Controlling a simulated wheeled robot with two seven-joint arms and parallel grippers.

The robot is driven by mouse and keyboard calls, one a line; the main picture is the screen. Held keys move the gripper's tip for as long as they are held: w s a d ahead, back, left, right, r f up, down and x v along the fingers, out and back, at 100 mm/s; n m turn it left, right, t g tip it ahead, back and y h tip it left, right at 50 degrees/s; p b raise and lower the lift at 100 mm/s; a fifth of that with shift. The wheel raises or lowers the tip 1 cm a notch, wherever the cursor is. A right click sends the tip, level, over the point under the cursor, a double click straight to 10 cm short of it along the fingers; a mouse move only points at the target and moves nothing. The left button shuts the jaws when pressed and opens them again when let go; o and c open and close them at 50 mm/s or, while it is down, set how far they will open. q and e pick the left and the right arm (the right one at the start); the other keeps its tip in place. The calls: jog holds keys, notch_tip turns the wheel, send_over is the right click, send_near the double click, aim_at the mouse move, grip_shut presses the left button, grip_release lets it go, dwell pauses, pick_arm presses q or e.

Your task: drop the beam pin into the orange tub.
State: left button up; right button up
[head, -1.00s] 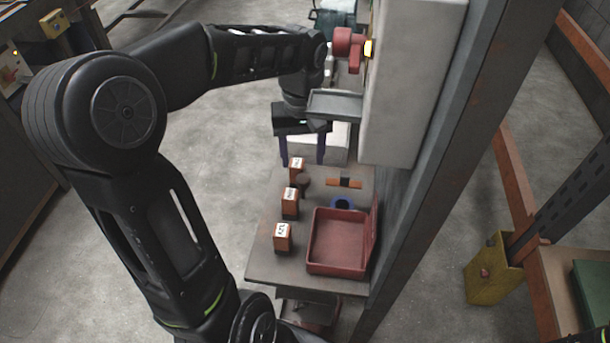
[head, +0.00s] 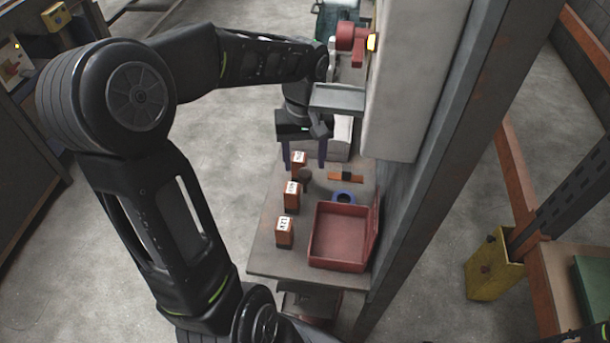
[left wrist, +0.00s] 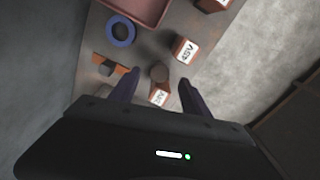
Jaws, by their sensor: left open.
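My left gripper (head: 304,164) is open and empty, pointing down over the far part of the small table; its two fingers also show in the left wrist view (left wrist: 156,92). A short dark brown cylinder (head: 305,175) stands close to the fingertips; it also shows just beyond them in the left wrist view (left wrist: 159,73). A small orange strip with a dark block (head: 345,177) lies to its right. I cannot tell which of these is the beam pin. An open reddish tub-like box (head: 340,238) sits at the table's near right; no plainly orange tub shows. My right gripper is out of view.
Several labelled orange boxes (head: 285,232) stand along the table's left side. A blue ring (head: 343,198) lies behind the red box. A grey cabinet (head: 412,80) with a protruding grey ledge (head: 338,99) borders the gripper's right. A yellow bin (head: 494,270) stands on the floor at right.

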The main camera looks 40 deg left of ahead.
aim_at(305, 172)
pick_arm(q)
jog(key=shift+d+f, duration=0.1)
jog(key=shift+f, duration=2.3)
grip_shut()
